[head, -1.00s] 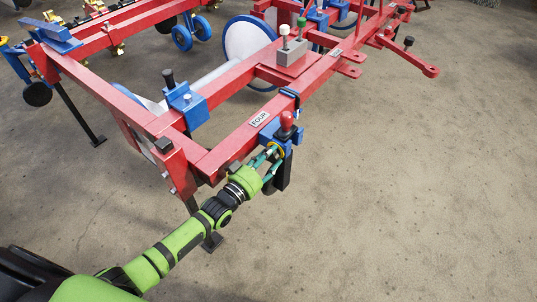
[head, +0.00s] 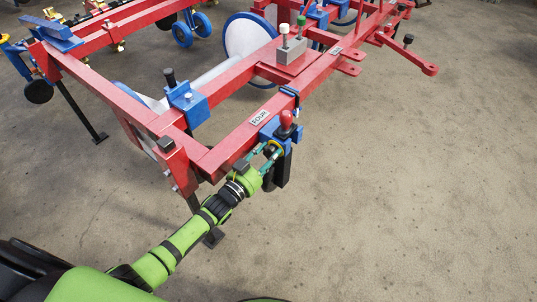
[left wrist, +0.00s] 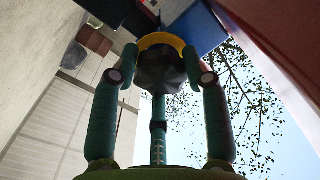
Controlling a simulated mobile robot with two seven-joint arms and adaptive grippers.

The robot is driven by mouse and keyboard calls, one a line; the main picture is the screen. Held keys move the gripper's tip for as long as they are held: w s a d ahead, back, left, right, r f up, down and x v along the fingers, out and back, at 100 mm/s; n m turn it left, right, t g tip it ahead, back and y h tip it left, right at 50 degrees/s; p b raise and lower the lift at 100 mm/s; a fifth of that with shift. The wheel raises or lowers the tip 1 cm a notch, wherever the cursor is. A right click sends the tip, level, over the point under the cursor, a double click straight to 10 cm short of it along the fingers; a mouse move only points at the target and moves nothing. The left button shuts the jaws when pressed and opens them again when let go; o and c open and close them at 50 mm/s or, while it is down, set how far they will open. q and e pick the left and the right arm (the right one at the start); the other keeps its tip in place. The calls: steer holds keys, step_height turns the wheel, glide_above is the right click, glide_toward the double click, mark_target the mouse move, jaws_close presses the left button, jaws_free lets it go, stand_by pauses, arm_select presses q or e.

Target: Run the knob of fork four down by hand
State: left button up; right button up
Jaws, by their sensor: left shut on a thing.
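The FOUR label (head: 261,117) is on the red beam nearest me. Beside it is a blue bracket (head: 268,131) with a red-topped handle (head: 286,119) standing on it. My left gripper (head: 271,153) is at the near side of this bracket. In the left wrist view, the fingers of my left gripper (left wrist: 162,75) are closed around a dark, lobed knob (left wrist: 161,69). A yellow ring (left wrist: 162,41) sits just behind the knob, below a blue part (left wrist: 195,25). The knob is mostly hidden by the gripper in the head view. My right gripper is not in view.
The red planter frame (head: 95,88) fills the upper left, with another blue clamp (head: 187,103) on its inner beam. A grey block with white and green knobs (head: 291,57) stands farther along. The floor (head: 400,190) to the right is open.

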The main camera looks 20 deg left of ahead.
arm_select(q)
steer(key=shift+s+f, duration=0.15)
steer(key=shift+f, duration=0.35)
steer(key=o, duration=1.1)
steer(key=shift+o, duration=0.2)
steer(key=shift+a, duration=0.1)
steer(key=shift+r, duration=0.2)
steer(key=v, duration=1.1)
steer(key=shift+s+a, duration=0.2)
steer(key=shift+s, duration=0.15)
steer(key=shift+r, duration=0.15)
steer(key=v, duration=1.2)
steer(key=shift+r, duration=0.2)
